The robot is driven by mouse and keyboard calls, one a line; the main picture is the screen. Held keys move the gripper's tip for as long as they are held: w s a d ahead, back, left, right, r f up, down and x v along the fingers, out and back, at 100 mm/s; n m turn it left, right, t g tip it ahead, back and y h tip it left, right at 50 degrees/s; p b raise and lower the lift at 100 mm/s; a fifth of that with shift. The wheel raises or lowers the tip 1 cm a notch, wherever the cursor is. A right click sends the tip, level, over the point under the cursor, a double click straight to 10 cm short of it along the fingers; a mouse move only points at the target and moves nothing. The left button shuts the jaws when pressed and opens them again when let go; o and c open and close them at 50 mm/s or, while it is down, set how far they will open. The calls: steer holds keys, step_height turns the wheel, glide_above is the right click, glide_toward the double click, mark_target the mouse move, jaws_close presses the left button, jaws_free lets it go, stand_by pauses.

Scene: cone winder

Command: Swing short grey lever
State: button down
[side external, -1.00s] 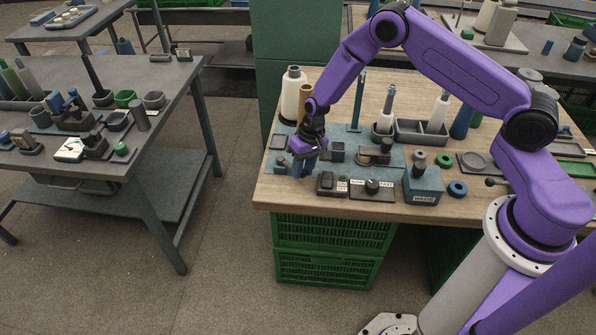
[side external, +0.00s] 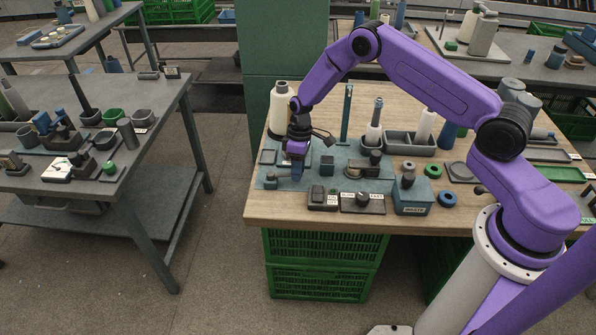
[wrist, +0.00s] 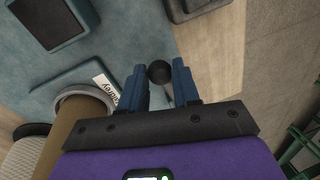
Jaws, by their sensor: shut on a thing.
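In the wrist view, the blue fingertips of my gripper (wrist: 159,82) stand on either side of a dark round knob (wrist: 159,72). A thin rod shows beside the knob. I take this for the short grey lever, held between the fingers. In the side external view, my gripper (side external: 297,176) points down over the left front of the blue-grey mat (side external: 268,178). The lever is hidden there behind the fingers, so its angle cannot be told.
A brown tube (wrist: 72,125) stands close by in the wrist view. A dark switch box (side external: 322,198), a dial box (side external: 362,203) and a blue waste box (side external: 413,194) line the front edge. The bench's front left corner (side external: 262,212) is bare.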

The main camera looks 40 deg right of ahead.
steer(key=shift+w+d, duration=0.1)
steer(key=shift+w, duration=0.05)
stand_by(0.3)
steer(key=c, duration=0.8)
jaws_free()
steer(key=shift+r, duration=0.1)
step_height(320, 180, up, 17)
steer(key=w+d, duration=0.2)
steer(key=shift+d, duration=0.35)
